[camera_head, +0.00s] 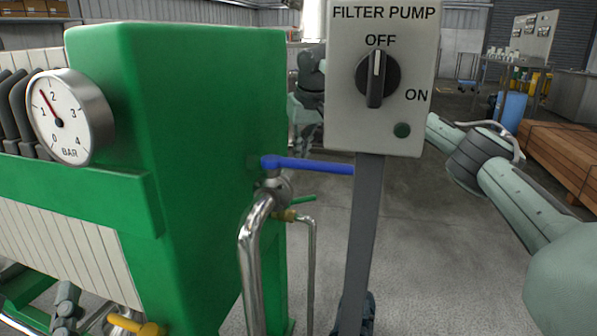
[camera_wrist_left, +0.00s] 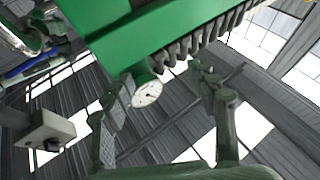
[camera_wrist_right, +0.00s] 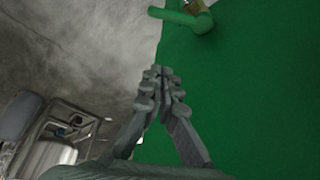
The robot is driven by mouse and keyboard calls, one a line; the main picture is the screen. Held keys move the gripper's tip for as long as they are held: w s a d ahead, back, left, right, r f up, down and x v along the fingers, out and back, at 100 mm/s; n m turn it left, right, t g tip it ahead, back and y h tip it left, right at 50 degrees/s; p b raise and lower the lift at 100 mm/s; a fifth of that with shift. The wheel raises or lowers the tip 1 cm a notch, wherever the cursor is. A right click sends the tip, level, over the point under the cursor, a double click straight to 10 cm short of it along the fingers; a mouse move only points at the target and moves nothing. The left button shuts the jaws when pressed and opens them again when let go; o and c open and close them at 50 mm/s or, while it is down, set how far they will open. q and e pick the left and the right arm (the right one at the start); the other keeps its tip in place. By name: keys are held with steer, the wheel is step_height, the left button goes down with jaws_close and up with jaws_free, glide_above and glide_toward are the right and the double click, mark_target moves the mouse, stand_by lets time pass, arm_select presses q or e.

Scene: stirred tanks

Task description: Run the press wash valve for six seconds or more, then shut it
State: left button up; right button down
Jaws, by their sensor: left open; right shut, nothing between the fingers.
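A blue lever (camera_head: 305,165) lies level atop a steel pipe on the right side of the green filter press (camera_head: 190,120). Below it a small green lever (camera_head: 304,199) sits on a brass valve (camera_head: 284,215). I cannot tell from any label which is the wash valve. My right gripper (camera_wrist_right: 157,76) is shut and empty, close to the press's green face; a green lever (camera_wrist_right: 180,19) shows above its fingertips, apart from them. My left gripper (camera_wrist_left: 162,80) is open and empty, with the pressure gauge (camera_wrist_left: 147,93) showing beyond its fingers.
The filter pump switch box (camera_head: 382,75), its knob upright at OFF, stands on a grey post (camera_head: 361,240) right of the levers. A brass-yellow fitting (camera_head: 135,325) shows at lower left. Open floor lies right of the post.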

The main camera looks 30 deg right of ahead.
mark_target(301, 200)
arm_select(q)
steer(key=shift+s+a+r+t+b, duration=0.3)
steer(key=shift+s+r+t+b, duration=0.1)
steer(key=shift+r+t, duration=0.25)
steer(key=shift+s+a+r+t+b, duration=0.3)
steer(key=shift+s+a+r+t, duration=0.1)
steer(key=shift+r+t, duration=0.2)
steer(key=shift+s+a+r+t+b, duration=0.25)
steer(key=shift+s+r+t+b, duration=0.15)
steer(key=shift+r+t, duration=0.25)
arm_select(e)
step_height(301, 200, down, 9)
steer(key=shift+s+a, duration=0.15)
steer(key=shift+s, duration=0.25)
arm_select(q)
steer(key=shift+w, duration=0.1)
